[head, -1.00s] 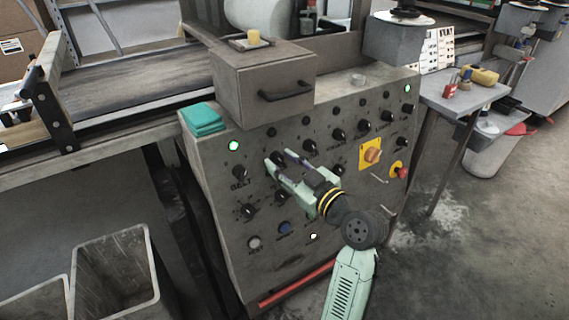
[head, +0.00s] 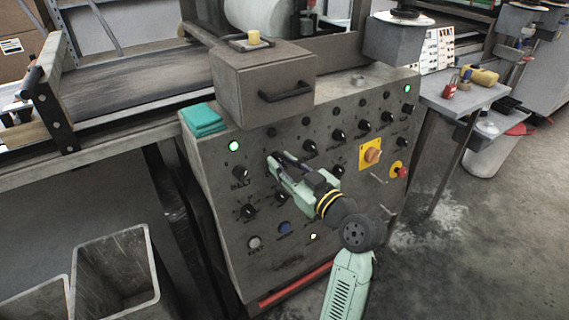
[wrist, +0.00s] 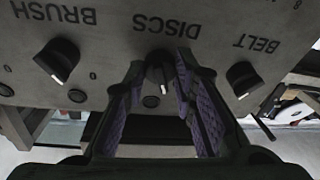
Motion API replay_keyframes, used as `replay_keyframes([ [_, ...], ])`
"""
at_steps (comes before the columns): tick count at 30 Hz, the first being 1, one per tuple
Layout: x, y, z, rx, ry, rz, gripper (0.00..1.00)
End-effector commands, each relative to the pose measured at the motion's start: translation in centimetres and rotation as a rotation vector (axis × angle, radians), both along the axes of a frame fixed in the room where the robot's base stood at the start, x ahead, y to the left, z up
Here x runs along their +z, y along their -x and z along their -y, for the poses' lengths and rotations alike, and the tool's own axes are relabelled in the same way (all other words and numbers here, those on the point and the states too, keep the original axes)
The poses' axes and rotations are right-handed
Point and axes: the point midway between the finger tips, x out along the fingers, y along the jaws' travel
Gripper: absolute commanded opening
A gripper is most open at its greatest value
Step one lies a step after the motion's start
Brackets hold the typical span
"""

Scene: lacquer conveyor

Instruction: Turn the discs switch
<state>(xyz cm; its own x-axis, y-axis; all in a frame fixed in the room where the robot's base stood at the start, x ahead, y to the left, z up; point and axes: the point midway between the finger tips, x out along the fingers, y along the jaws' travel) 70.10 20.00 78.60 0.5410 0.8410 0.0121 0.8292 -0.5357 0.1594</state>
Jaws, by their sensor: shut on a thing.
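The discs switch is a black knob with a white mark (wrist: 158,70), under the upside-down label DISCS in the wrist view. It sits on the sloped face of a grey control panel (head: 330,215). My gripper (head: 277,157) reaches the panel face, with one purple-padded finger on each side of the knob, and is shut on it. In the wrist view the white mark points down the picture. In the head view my fingers largely hide the knob.
The brush knob (wrist: 58,62) and the belt knob (wrist: 242,78) flank the discs switch closely. More black knobs, an orange rotary switch (head: 371,153) and a red button (head: 402,172) lie to the right. A drawer box (head: 240,95) juts out above.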

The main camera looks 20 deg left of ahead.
Motion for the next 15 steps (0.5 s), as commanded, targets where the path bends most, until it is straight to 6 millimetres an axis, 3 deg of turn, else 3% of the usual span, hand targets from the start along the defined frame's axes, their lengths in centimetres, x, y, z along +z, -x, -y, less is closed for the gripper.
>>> replay_keyframes([
  [15,0.20,0.28,-0.22,-0.082,-0.277,-0.359,0.00],
])
